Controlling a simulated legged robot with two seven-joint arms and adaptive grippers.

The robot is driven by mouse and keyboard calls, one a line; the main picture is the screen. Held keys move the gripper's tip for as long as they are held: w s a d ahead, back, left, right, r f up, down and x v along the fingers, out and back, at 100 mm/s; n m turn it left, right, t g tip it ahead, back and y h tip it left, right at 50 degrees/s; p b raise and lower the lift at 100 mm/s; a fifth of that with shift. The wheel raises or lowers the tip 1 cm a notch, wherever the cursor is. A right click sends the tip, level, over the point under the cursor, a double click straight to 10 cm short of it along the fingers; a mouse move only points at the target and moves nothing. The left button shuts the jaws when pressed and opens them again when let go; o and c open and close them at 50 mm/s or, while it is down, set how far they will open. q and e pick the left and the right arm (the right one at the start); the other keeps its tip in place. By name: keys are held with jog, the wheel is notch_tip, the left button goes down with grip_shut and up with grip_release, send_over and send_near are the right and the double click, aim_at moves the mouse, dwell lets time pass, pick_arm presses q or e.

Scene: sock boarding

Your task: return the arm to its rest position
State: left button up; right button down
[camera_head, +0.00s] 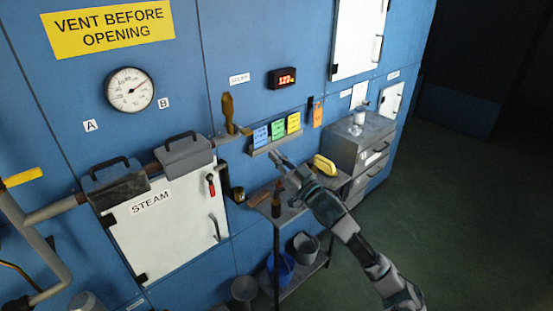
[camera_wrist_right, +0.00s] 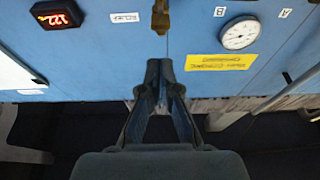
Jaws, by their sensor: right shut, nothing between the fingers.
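My right arm reaches in from the lower right in the head view. Its gripper (camera_head: 280,158) is in front of the blue wall, just below a small ledge (camera_head: 275,146) with blue, green and yellow cards. In the right wrist view the gripper (camera_wrist_right: 165,68) has its fingers together at the tips, with nothing between them. Its tips point toward the blue wall, below a brass-coloured piece (camera_wrist_right: 160,17). Whether the fingertips touch anything cannot be told. My left gripper is in neither view.
A metal shelf stand (camera_head: 290,213) with tools and a yellow object (camera_head: 325,165) is beneath my right arm. A grey drawer cabinet (camera_head: 345,150) stands behind it. A white STEAM door (camera_head: 165,235) and a pipe (camera_head: 50,208) are at left. Open floor (camera_head: 450,220) lies at right.

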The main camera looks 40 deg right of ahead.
dwell(0.4)
jog(key=w+d+f+m+g+h, duration=0.1)
jog(key=w+f+g+h, duration=0.1)
jog(key=f, duration=1.1)
jog(key=w+d+f+m+g+h, duration=0.1)
jog(key=w+d+f+g, duration=0.15)
jog(key=f, duration=1.05)
jog(key=s+a+f+g, duration=0.2)
jog(key=s+f+g, duration=0.15)
jog(key=f, duration=1.05)
jog(key=s+a+f+g, duration=0.2)
jog(key=s+f, duration=0.3)
jog(key=f, duration=0.8)
jog(key=s+a+f+n+g, duration=0.1)
jog(key=s+a+f+g, duration=0.45)
jog(key=s+f, duration=0.85)
jog(key=s+a+f+n+g, duration=0.1)
jog(key=s+a+f+g, duration=0.1)
jog(key=s+a+f, duration=0.9)
jog(key=s+a+f+g, duration=0.1)
jog(key=s+f, duration=0.2)
jog(key=s, duration=0.4)
jog(key=s+a+f+n+g+y, duration=0.1)
jog(key=s+a+f, duration=0.1)
jog(key=s+f, duration=0.2)
jog(key=s, duration=0.3)
jog(key=shift+f, duration=0.25)
jog(key=shift+g, duration=0.25)
